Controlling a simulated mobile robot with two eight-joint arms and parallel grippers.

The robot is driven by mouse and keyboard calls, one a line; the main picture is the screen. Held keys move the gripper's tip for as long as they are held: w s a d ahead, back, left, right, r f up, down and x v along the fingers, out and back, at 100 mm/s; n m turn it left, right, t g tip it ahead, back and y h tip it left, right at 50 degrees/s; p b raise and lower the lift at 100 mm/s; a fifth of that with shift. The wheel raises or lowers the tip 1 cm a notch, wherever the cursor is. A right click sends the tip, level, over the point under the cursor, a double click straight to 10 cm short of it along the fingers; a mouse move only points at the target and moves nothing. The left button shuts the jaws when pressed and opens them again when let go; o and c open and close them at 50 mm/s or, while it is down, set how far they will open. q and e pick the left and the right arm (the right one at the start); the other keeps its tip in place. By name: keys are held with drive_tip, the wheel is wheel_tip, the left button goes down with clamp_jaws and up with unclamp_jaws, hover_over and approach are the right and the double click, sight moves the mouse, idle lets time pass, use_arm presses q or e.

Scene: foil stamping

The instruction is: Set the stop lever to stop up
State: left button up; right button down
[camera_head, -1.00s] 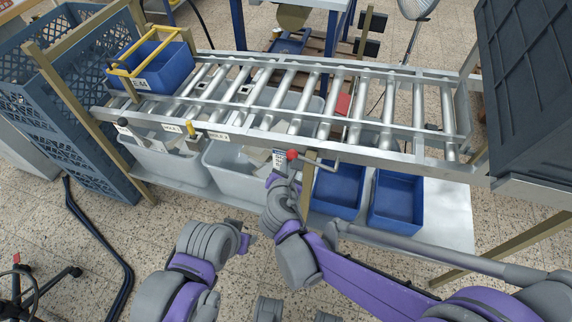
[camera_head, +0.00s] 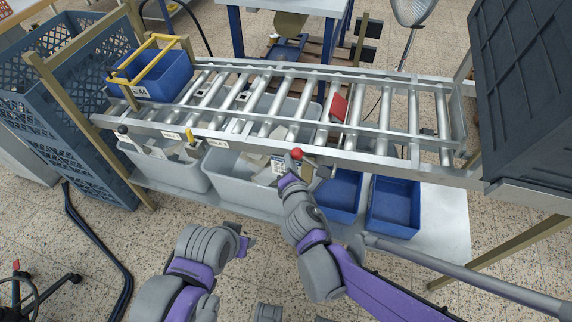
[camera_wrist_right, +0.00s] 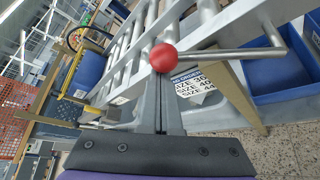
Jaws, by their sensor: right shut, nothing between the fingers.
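The stop lever is a metal rod with a red ball knob (camera_head: 297,153) at the front rail of the roller conveyor. In the right wrist view the knob (camera_wrist_right: 163,58) is at the left end of the rod (camera_wrist_right: 225,54), which runs right to a bend. My right gripper (camera_head: 289,180) is shut and empty, its fingertips (camera_wrist_right: 162,88) close at the knob; I cannot tell whether they touch. A red plate (camera_head: 338,108) stands up among the rollers. My left gripper (camera_head: 246,243) is low in front of the conveyor, its jaws unclear.
A blue bin (camera_head: 165,80) with a yellow handle sits at the conveyor's left end. Grey bins (camera_head: 225,180) and blue bins (camera_head: 393,205) stand on the shelf below. A dark box (camera_head: 525,90) is at the right. A label card (camera_wrist_right: 190,84) hangs behind the lever.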

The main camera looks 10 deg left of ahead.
sight(300, 156)
drive_tip(key=d+r+m+y, duration=0.1)
drive_tip(key=d+r+m+t+p, duration=0.1)
drive_tip(key=r, duration=0.1)
drive_tip(key=shift+d+r+y+p, duration=0.25)
drive_tip(key=shift+d+y+p, duration=0.05)
drive_tip(key=shift+y, duration=0.1)
use_arm(q)
drive_tip(key=shift+r+b, duration=0.25)
drive_tip(key=shift+b, duration=0.4)
use_arm(e)
drive_tip(key=d+r+m+t+y, duration=0.2)
drive_tip(key=d+r+m+t, duration=0.1)
drive_tip(key=d+m, duration=0.3)
drive_tip(key=shift+s+d+r+m, duration=0.2)
drive_tip(key=shift+d+m, duration=0.2)
drive_tip(key=shift+d, duration=0.5)
